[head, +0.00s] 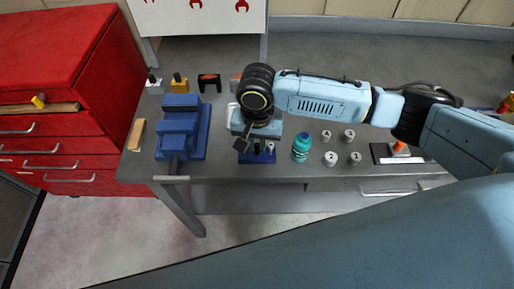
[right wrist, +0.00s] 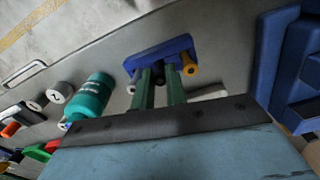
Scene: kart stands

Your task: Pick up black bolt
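The black bolt (right wrist: 160,80) stands in a small blue holder (right wrist: 160,50), seen in the right wrist view between my gripper's two green fingers. A yellow-orange bolt (right wrist: 190,68) and a silver bolt (right wrist: 131,88) stand in the same holder, outside the fingers. My right gripper (right wrist: 160,76) is open in a narrow gap around the black bolt; I cannot tell whether the fingers touch it. In the head view the holder (head: 257,157) is at the table's front edge, below my right wrist, which partly hides it. My left gripper is not in view.
A teal bottle (head: 301,148) stands just right of the holder. Several grey numbered cylinders (head: 330,159) stand beyond it. A blue vise (head: 180,130) is to the left on the grey table (head: 222,172). A red drawer cabinet (head: 60,60) stands at the far left.

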